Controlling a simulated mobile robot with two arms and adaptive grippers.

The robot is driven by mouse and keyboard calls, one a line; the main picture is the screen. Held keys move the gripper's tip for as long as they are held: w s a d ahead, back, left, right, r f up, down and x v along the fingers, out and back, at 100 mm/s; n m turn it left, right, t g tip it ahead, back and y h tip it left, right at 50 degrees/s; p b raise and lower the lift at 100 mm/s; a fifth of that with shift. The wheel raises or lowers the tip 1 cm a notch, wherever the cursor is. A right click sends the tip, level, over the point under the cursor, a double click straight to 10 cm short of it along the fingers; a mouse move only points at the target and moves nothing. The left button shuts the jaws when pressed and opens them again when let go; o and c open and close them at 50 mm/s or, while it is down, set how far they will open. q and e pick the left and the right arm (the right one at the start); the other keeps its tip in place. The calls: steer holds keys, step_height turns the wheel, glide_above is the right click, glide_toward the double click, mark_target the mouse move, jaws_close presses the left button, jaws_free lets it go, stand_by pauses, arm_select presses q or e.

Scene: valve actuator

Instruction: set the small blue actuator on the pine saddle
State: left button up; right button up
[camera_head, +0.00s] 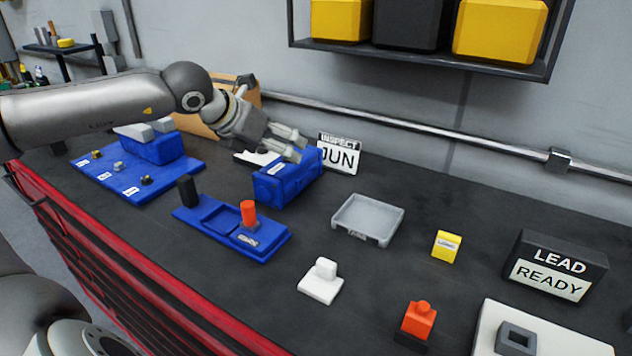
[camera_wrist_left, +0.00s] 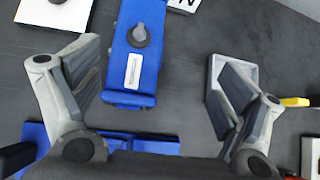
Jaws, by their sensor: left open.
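A blue block-shaped actuator (camera_head: 283,184) with a pale label lies on the dark bench, left of the JUN sign. In the left wrist view the blue actuator (camera_wrist_left: 132,75) shows a dark round knob on top. My left gripper (camera_head: 297,147) is over it, open and empty. In the wrist view the fingers of my left gripper (camera_wrist_left: 156,60) are spread on either side of it, with gaps on both sides. I cannot make out a pine saddle for certain. A tan box-like piece (camera_head: 200,125) stands behind my left arm, partly hidden. My right gripper is not in view.
A blue tray (camera_head: 268,252) with an orange peg stands in front of the actuator. A grey tray (camera_head: 385,239) is to its right. A larger blue unit (camera_head: 150,147) sits on a blue board at left. A white block (camera_head: 320,287) and an orange piece (camera_head: 418,318) stand nearer.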

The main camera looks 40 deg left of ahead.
mark_target(282, 166)
arm_select(q)
steer(key=shift+s+a+r+y, duration=0.1)
steer(key=shift+a+y, duration=0.5)
steer(key=shift+a, duration=0.1)
steer(key=shift+p+x, duration=0.5)
steer(key=shift+x, duration=0.95)
steer(key=shift+w+p, duration=0.3)
steer(key=shift+p, duration=0.5)
steer(key=shift+w+f+p, duration=0.35)
steer(key=shift+f+p, duration=0.15)
steer(key=shift+p, duration=0.5)
steer(key=shift+w+a+f+p, duration=0.15)
steer(key=shift+w+f+p, duration=0.1)
steer(key=shift+f+p, duration=0.25)
